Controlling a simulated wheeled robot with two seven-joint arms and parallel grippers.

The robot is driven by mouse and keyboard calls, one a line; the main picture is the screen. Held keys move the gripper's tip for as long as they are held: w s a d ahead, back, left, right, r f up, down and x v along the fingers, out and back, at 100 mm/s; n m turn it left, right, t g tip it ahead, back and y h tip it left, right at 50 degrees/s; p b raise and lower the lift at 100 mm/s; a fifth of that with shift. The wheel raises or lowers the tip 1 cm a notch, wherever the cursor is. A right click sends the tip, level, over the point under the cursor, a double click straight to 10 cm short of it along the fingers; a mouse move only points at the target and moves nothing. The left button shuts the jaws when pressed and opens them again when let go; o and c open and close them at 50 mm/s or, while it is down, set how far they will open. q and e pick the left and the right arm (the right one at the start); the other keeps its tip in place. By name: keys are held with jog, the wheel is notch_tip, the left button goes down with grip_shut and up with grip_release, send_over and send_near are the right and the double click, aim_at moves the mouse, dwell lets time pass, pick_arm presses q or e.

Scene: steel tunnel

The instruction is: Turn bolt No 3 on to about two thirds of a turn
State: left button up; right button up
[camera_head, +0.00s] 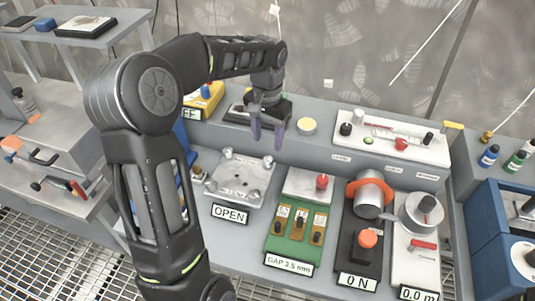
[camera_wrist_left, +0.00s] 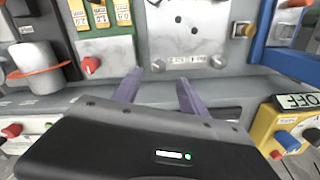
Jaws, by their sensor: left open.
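A light metal plate (camera_head: 240,182) lies on the bench behind the sign OPEN (camera_head: 230,214). Small labels on the plate are too blurred to tell which is No 3. My left gripper (camera_head: 267,132) is open and empty, above the back of the bench, behind and right of the plate. In the left wrist view, its fingers (camera_wrist_left: 157,90) point toward the plate (camera_wrist_left: 190,30), apart from its two near bolts (camera_wrist_left: 158,66) (camera_wrist_left: 218,62). My right gripper is out of view.
Right of the plate stand a green gauge board (camera_head: 290,247), a red knob (camera_head: 322,182), a cylinder with an orange ring (camera_head: 369,194) and a round dial unit (camera_head: 420,214). A yellow box (camera_head: 204,102) and a white tray (camera_head: 380,138) stand on the raised back ledge.

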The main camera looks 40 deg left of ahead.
aim_at(268, 160)
pick_arm(q)
notch_tip(268, 160, down, 8)
jog(key=shift+r+p, duration=0.25)
jog(key=shift+p, duration=0.35)
jog(key=shift+c, duration=0.2)
grip_shut()
